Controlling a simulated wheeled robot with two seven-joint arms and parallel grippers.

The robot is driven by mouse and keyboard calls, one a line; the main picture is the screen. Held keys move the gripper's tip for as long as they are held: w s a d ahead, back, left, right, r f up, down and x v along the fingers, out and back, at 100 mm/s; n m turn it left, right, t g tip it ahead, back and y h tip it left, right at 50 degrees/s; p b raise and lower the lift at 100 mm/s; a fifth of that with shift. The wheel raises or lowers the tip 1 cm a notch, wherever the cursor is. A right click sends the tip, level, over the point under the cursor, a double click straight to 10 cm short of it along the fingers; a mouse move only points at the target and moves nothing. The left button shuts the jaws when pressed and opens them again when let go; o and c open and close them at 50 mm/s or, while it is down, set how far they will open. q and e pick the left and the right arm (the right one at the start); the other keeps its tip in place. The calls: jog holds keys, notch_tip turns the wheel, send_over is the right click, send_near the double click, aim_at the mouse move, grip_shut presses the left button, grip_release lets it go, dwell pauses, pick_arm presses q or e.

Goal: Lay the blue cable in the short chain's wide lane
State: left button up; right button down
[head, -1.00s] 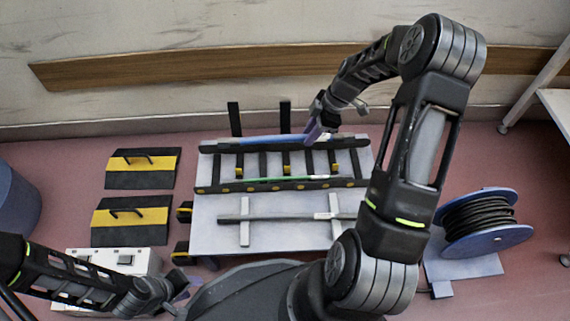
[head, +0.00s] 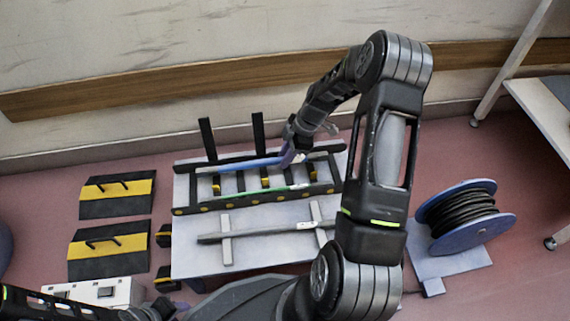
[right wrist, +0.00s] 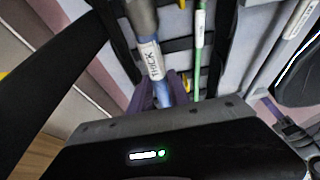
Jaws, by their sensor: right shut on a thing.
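The blue cable (head: 252,163) shows over the crossbars of the black ladder-like chain (head: 190,207), just in front of its rear rail. I cannot tell whether it touches the chain. My right gripper (head: 292,157) is shut on the blue cable near its right end. In the right wrist view the cable (right wrist: 153,62) runs between the purple fingers (right wrist: 158,92) and carries a white label. A green cable (head: 272,194) lies along the chain's front side; it also shows in the right wrist view (right wrist: 198,52). My left gripper (head: 170,308) is low at the left, its jaws unclear.
A grey cable (head: 260,232) lies across two pale supports on the table (head: 195,262). Two black-and-yellow plates (head: 115,195) are at left. A blue cable reel (head: 465,215) stands at right. Two black posts (head: 258,130) rise behind the chain.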

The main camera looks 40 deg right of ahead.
jog(key=shift+f+b, duration=0.75)
jog(key=shift+f, duration=1.1)
jog(key=c, duration=1.5)
grip_release()
jog(key=shift+f, duration=0.1)
jog(key=p+v, duration=0.4)
jog(key=v, duration=0.8)
